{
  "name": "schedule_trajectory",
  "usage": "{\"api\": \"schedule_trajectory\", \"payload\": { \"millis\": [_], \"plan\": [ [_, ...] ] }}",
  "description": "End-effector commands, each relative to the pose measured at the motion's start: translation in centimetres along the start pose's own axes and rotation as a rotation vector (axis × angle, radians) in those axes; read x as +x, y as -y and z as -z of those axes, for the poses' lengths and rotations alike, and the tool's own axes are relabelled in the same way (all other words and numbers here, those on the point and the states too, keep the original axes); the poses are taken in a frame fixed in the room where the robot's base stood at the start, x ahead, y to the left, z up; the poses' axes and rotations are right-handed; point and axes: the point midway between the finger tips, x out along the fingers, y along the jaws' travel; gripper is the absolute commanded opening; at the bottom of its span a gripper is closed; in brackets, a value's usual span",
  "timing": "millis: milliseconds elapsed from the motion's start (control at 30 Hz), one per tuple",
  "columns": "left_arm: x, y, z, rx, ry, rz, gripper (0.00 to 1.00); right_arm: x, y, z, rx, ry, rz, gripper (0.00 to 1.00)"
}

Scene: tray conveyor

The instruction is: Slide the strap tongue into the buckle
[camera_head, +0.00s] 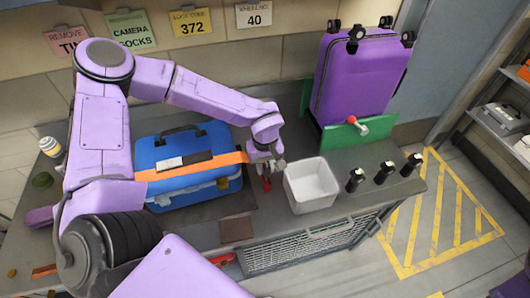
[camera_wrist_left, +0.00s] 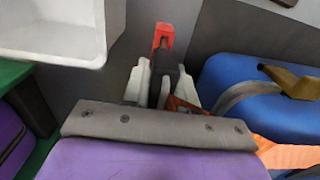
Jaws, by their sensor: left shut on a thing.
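A blue case (camera_head: 190,192) with a black handle lies on the worktop, with an orange strap (camera_head: 200,165) across its lid. My left gripper (camera_head: 267,165) is just right of the case, at the strap's right end. In the left wrist view its pale fingers (camera_wrist_left: 165,90) are shut on a dark piece that appears to be the strap tongue (camera_wrist_left: 165,72). The orange strap (camera_wrist_left: 183,106) shows beside the fingers. A red, fork-shaped part (camera_wrist_left: 162,36) shows just beyond the dark piece; whether they touch is unclear. I cannot identify the buckle surely. My right gripper is out of view.
A white bin (camera_head: 311,187) stands close right of my left gripper. Several black posts (camera_head: 384,172) stand farther right on the worktop (camera_head: 290,236). A purple suitcase (camera_head: 360,75) stands behind, by a green panel (camera_head: 345,134). A brown square (camera_head: 236,229) lies near the front edge.

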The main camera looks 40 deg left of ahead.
Motion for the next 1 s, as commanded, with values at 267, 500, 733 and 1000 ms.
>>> {"api": "schedule_trajectory", "payload": {
  "millis": [267,500,733,1000],
  "plan": [
    [0.8,0.0,0.0,0.0,0.0,0.001,0.0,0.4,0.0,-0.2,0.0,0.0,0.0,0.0],
    [1.4,0.0,0.0,-0.001,0.0,0.001,0.0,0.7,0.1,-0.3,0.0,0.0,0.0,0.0],
    [2.0,0.0,0.0,-0.001,0.0,0.001,0.0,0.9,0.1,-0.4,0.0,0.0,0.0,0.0],
    [2.6,0.0,0.0,0.0,-0.001,0.0,0.0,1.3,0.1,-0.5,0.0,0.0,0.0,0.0]
  ]
}}
